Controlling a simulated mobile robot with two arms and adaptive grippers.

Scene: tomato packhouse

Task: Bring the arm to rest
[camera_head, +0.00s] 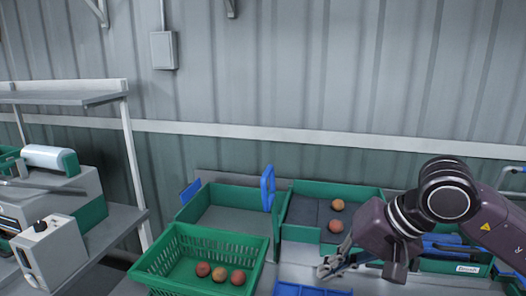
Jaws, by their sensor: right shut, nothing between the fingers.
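My right arm comes in from the right, and my right gripper (328,266) is shut and empty above the bench. It is low in the picture, just in front of a green bin that holds two tomatoes (337,205), (336,226). My forearm and wrist hide part of the bins behind them on the right. My left gripper is not in view.
A green basket (163,284) with several tomatoes stands at the front. An open green bin (236,215) stands behind it. A blue tray (300,290) lies below my gripper. A shelf (70,96) and machine (50,195) stand left; a ribbed wall closes the back.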

